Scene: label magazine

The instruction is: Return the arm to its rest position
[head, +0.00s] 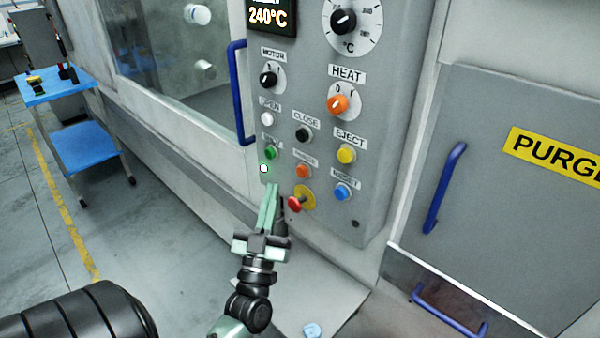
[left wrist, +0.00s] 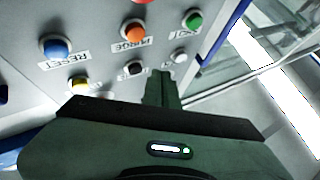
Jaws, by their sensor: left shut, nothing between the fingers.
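My left gripper (head: 271,190) is shut and empty, its two green fingers together and pointing up at the lower left of the grey control panel (head: 375,195). In the head view its tips lie just below the green button (head: 271,153) and left of the red mushroom button (head: 295,203). I cannot tell whether the tips touch the panel. In the left wrist view the closed fingers (left wrist: 163,88) show in front of the panel, close to the white button (left wrist: 179,56) and the black button (left wrist: 134,68). My right gripper is not in view.
The panel also carries an orange button (head: 303,171), a yellow button (head: 346,154), a blue button (head: 343,191) and knobs. A blue door handle (head: 445,188) is at the right. A blue cart (head: 85,145) stands at the left. Open floor (head: 150,255) lies between.

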